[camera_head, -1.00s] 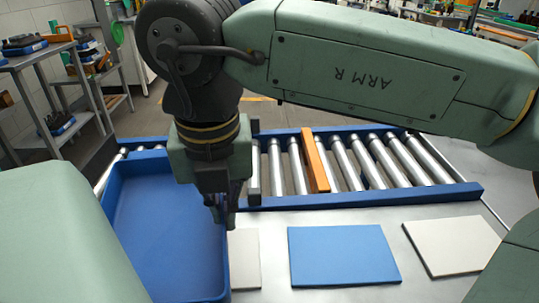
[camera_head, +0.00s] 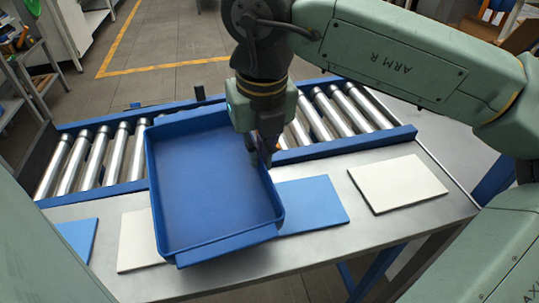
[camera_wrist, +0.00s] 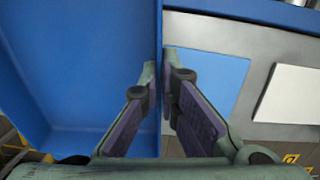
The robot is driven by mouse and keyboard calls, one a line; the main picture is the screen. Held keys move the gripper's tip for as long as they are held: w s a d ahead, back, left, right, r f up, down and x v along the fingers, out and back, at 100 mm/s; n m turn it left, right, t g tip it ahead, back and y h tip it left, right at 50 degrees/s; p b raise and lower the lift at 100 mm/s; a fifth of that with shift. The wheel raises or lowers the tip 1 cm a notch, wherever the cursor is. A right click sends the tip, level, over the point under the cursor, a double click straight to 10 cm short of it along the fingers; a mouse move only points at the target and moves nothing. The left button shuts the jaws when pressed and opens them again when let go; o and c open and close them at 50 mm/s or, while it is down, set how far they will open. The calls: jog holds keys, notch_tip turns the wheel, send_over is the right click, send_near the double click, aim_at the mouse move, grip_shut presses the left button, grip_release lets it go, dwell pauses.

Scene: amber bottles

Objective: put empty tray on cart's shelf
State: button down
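The blue tray (camera_head: 205,185) is empty and lies across the roller conveyor's front rail and the table in the head view. It looks raised above them and slightly turned. My gripper (camera_head: 264,152) is at its right side wall. In the wrist view the tray (camera_wrist: 80,65) fills the left, and my gripper's fingers (camera_wrist: 162,78) are closed together on its wall, one on each side. The cart cannot be made out for certain; a grey shelf unit (camera_head: 38,68) shows at the left edge.
The roller conveyor (camera_head: 100,150) runs behind the metal table (camera_head: 330,245). A blue mat (camera_head: 315,205), a white mat (camera_head: 398,183), another white mat (camera_head: 135,240) and another blue mat (camera_head: 78,236) lie flat on the table. Open floor (camera_head: 170,85) lies beyond the conveyor.

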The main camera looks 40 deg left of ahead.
jog(key=shift+w+d+f+p, duration=0.3)
jog(key=shift+w+f, duration=0.2)
jog(key=shift+f, duration=0.1)
jog(key=shift+w+d+f+p, duration=0.15)
jog(key=shift+w+f+p, duration=0.15)
jog(key=shift+w+f, duration=0.25)
jog(key=shift+s+f, duration=0.1)
jog(key=shift+f, duration=0.35)
jog(key=shift+f, duration=0.1)
jog(key=shift+f+b, duration=0.25)
jog(key=shift+b, duration=0.2)
jog(key=c, duration=1.8)
grip_release()
jog(key=shift+r, duration=0.1)
jog(key=shift+r+p, duration=0.2)
jog(key=shift+p, duration=0.4)
